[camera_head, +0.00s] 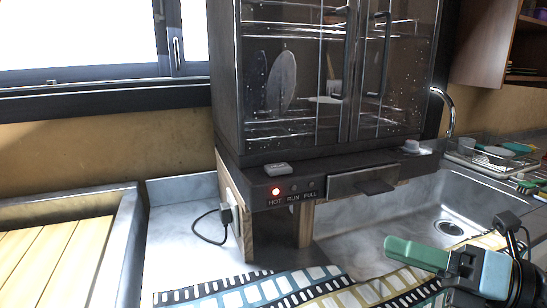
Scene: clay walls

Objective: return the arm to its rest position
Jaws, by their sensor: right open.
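My right gripper (408,254) is at the lower right, with its arm coming in from the bottom right corner. A green finger points left, joined to a black and pale blue body with a black cable behind it. The gripper appears empty. Only one finger is clear; the other cannot be made out. My left gripper is not in view.
A dark glass-doored cabinet (300,157) stands on wooden legs behind the counter, with a lit red HOT lamp (275,191). The sink has a drain (448,228) and a faucet (447,108). A dish rack (490,158) stands at right. A slatted wooden board (50,262) lies at left.

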